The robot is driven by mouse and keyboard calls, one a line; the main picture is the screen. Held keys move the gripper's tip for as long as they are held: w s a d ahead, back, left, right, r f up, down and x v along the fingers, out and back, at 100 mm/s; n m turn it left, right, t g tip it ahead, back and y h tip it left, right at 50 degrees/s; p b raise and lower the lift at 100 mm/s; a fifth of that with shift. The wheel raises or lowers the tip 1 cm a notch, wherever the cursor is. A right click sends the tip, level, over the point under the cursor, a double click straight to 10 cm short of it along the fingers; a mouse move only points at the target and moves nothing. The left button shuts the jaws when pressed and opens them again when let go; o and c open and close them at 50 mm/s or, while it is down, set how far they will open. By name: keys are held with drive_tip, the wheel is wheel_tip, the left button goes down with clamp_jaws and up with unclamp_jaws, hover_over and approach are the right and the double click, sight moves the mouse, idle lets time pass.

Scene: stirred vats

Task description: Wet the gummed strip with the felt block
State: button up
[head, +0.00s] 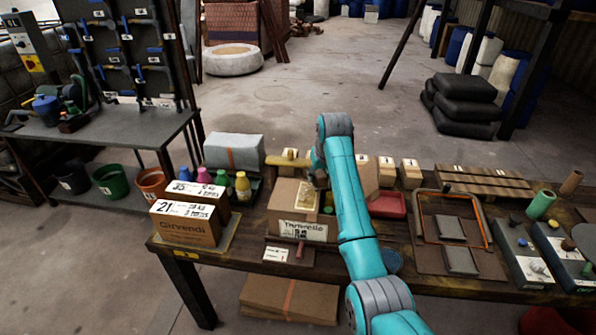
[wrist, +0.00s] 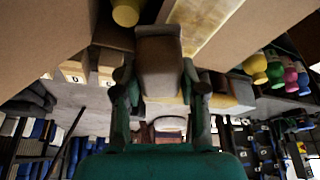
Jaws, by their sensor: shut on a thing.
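My gripper (wrist: 160,90) is shut on a grey-brown block, which looks like the felt block (wrist: 160,62), between its two fingers. In the head view my gripper (head: 318,182) is over the top right of an open-flapped cardboard box (head: 302,231), and the arm partly hides it. A pale cream strip, seemingly the gummed strip (head: 307,194), lies along the box top. It also shows in the wrist view (wrist: 208,22), beside the block. I cannot tell whether block and strip touch, or whether the strip is wet.
A red tray (head: 393,205) stands right of the arm. Stacked cartons (head: 187,222) and coloured bottles (head: 242,186) stand left of the box. An orange-edged frame (head: 484,232) and grey cases (head: 524,255) fill the right side of the bench.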

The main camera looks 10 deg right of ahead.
drive_tip(key=shift+d+r, duration=0.1)
drive_tip(key=shift+r, duration=2.85)
drive_tip(key=shift+s, duration=0.1)
